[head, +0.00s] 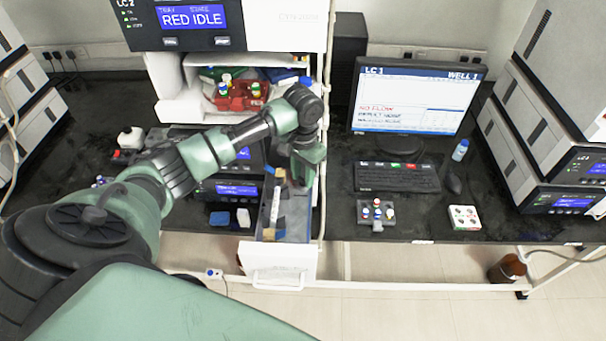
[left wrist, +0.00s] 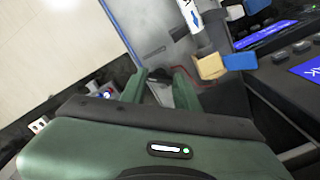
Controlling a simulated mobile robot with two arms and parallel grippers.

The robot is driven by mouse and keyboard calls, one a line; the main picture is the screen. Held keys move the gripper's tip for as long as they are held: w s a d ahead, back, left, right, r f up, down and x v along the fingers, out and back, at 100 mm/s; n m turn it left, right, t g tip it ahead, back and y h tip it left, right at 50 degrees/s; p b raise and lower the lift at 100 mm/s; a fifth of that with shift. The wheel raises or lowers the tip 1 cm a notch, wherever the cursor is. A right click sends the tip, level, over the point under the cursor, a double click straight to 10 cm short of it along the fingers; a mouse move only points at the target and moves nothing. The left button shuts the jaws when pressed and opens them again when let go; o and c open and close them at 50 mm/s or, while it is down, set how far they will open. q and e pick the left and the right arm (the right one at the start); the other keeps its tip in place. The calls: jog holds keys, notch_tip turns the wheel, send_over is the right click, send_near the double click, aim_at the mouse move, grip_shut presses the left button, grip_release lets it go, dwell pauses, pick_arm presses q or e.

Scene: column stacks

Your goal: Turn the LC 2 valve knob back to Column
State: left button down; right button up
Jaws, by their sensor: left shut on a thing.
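The LC 2 stack (head: 230,25) stands at the back centre, with RED IDLE on its top display. My left gripper (head: 309,178) reaches down at the right side of this stack, above the back of an open drawer (head: 285,277). In the left wrist view its fingers (left wrist: 159,88) are close around a small dark part (left wrist: 158,75), which seems to be the valve knob. The fingers hide most of it, and I cannot read its setting. In the head view the knob is hidden by my gripper. My right gripper is not in view.
The drawer holds a white column (head: 275,207) with tan and blue end blocks. To the right are a monitor (head: 415,95) reading NO FLOW, a keyboard (head: 397,177), a vial rack (head: 376,214) and a white tray (head: 464,218). A thin tube runs beside my gripper.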

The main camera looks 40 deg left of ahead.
aim_at(303, 179)
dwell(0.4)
pick_arm(q)
jog(key=c, duration=1)
grip_release()
jog(key=shift+c, duration=0.2)
jog(key=shift+r, duration=0.1)
notch_tip(303, 179, up, 7)
jog(key=shift+f+b, duration=0.1)
jog(key=shift+b, duration=1.15)
jog(key=shift+r, duration=0.4)
